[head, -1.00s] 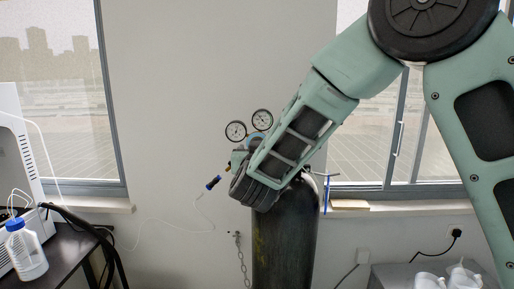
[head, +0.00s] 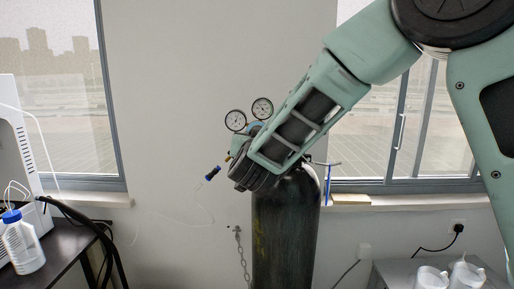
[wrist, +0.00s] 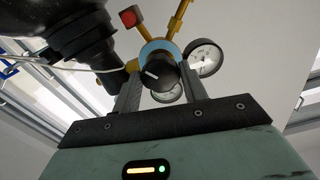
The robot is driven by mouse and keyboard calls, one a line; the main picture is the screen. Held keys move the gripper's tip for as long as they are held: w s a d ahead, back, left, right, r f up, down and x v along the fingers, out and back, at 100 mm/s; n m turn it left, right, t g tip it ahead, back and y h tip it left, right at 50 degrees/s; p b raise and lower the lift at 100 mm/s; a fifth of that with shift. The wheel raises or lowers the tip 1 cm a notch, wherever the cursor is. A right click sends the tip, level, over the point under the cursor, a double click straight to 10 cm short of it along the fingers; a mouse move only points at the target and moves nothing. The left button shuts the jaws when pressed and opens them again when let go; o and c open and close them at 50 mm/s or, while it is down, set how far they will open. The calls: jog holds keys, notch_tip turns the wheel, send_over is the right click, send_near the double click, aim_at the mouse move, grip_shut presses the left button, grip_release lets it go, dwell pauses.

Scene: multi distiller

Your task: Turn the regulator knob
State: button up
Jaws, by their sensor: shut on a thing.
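The regulator knob (wrist: 160,75) is black with a white mark and sits at the front of the blue-and-brass regulator (wrist: 150,48) in the wrist view. My gripper (wrist: 160,84) has one finger on each side of the knob and is shut on it. The white mark lies at a slant. In the head view, my wrist hides the knob and the fingers. The regulator's two round gauges (head: 248,114) show above my wrist, on top of the dark gas cylinder (head: 284,235).
The cylinder stands by the wall with a chain (head: 242,255) beside it. A dark table with a white-and-blue bottle (head: 22,243) is at the left. White jugs (head: 448,277) stand on a grey surface at the lower right. Windows are on both sides.

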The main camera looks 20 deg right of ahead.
jog(key=o, duration=1)
jog(key=b+v, duration=0.4)
jog(key=v, duration=1.3)
jog(key=shift+s+b, duration=0.2)
jog(key=shift+b, duration=0.1)
